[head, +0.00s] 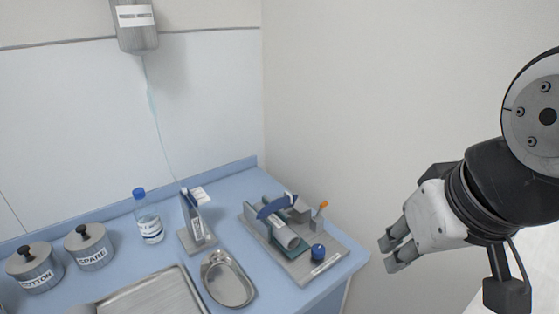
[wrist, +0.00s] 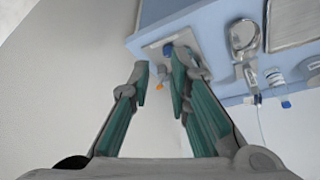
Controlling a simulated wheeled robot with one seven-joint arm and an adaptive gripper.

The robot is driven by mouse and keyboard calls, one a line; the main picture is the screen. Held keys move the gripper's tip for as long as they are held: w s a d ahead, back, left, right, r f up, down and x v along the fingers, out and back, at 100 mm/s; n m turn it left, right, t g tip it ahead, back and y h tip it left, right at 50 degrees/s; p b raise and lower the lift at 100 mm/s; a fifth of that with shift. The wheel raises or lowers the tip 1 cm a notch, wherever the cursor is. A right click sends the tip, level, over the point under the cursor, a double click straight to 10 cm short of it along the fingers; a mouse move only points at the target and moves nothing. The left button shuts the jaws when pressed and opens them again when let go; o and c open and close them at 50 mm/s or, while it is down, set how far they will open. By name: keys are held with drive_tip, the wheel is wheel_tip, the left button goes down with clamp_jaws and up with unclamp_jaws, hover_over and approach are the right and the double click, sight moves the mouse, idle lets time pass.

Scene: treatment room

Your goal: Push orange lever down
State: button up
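The orange lever (head: 322,206) stands up at the right side of a grey bench device (head: 330,258), on the right end of the blue counter. In the wrist view its orange tip (wrist: 160,86) shows in the gap between my fingers, farther off. My gripper (head: 389,254) is open and empty, in the air to the right of the device and apart from it. In the wrist view my gripper (wrist: 160,73) shows two parted fingers. The right finger hides part of the device.
The device has a blue knob (head: 318,252) at its front and a blue curved piece (head: 277,206). Left of it are a metal kidney dish (head: 229,282), a small stand (head: 198,236), a bottle (head: 148,220) and labelled pots (head: 90,247). A wall is behind; the space around my gripper is clear.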

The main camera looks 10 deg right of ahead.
drive_tip(key=shift+w+r, duration=0.1)
drive_tip(key=shift+w, duration=0.1)
clamp_jaws()
drive_tip(key=w+a+r+n+g, duration=0.1)
drive_tip(key=w+r+n+g, duration=0.2)
drive_tip(key=w, duration=1.5)
drive_tip(key=w+f+n, duration=0.1)
drive_tip(key=w+f, duration=0.2)
drive_tip(key=w, duration=0.3)
drive_tip(key=w+f+n, duration=0.1)
drive_tip(key=w+f, duration=0.2)
drive_tip(key=w, duration=0.4)
drive_tip(key=w+a+f+n+g, duration=0.1)
drive_tip(key=w+f, duration=0.2)
drive_tip(key=w, duration=0.4)
drive_tip(key=shift+y+b, duration=0.3)
drive_tip(key=shift+b, duration=0.05)
drive_tip(key=shift+a, duration=0.1)
drive_tip(key=p, duration=0.3)
hover_over(321, 211)
drive_tip(key=w, duration=0.3)
drive_tip(key=shift+s+a+f, duration=0.15)
drive_tip(key=shift+f, duration=2.7)
drive_tip(key=shift+s+a+f, duration=0.1)
drive_tip(key=shift+f, duration=2.75)
